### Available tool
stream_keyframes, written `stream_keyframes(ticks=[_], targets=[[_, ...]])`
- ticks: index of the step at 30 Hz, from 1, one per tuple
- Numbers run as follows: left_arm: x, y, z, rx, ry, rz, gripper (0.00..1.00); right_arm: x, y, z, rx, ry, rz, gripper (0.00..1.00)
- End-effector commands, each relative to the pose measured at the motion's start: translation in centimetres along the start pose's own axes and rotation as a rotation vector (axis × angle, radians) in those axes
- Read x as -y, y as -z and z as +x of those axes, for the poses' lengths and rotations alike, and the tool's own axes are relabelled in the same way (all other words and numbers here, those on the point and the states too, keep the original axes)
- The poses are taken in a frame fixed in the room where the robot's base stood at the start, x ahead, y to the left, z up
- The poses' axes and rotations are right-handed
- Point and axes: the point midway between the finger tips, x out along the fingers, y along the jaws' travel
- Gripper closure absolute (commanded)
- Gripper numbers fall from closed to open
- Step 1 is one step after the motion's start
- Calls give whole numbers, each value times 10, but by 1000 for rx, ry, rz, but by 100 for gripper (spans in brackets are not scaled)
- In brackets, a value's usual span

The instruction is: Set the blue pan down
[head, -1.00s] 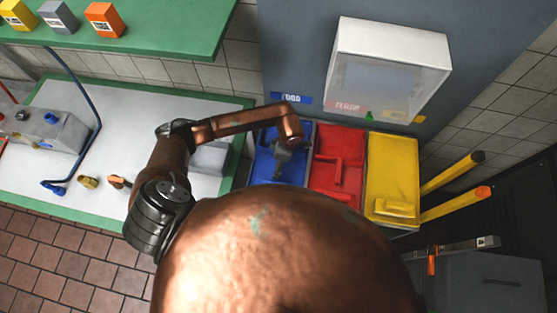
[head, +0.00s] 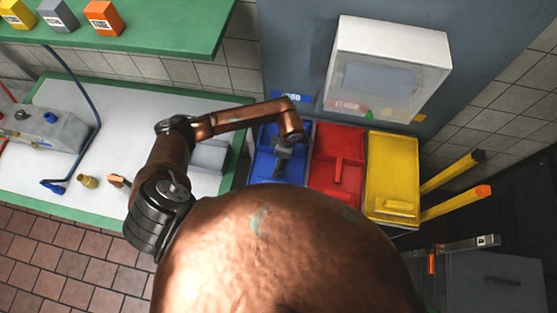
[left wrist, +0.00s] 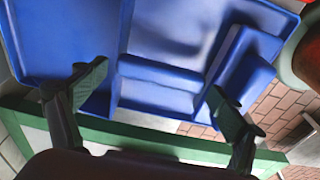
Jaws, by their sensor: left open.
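The blue pan (head: 297,170) sits at the left end of a row of coloured pans in the head view, beside the red one. My left gripper (head: 280,164) hangs over it and hides part of it. In the left wrist view the pan (left wrist: 60,35) fills the upper middle, with a raised blue handle-like part near its lower edge. The left gripper's two fingers (left wrist: 160,98) are spread wide there, with the pan's blue edge between and beyond them. I cannot tell whether a finger touches it. My right gripper does not show.
A red pan (head: 350,145) and a yellow pan (head: 392,165) stand to the right. A white dispenser box (head: 415,45) is on the wall above. A white counter with a green edge (head: 95,217) lies left, holding a grey box (head: 209,158). Yellow bars (head: 455,204) project at right.

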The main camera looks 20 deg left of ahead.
Motion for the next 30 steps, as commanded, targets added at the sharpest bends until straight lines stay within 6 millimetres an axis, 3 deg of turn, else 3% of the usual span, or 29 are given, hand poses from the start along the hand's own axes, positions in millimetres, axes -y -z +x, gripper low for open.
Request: stream_keyframes(ticks=[9,15,30], targets=[[-1,-1,-66,2,-4,2,11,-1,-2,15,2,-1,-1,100],[0,-1,-94,1,-2,1,11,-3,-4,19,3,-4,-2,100],[0,0,-104,1,0,1,11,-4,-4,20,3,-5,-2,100]])
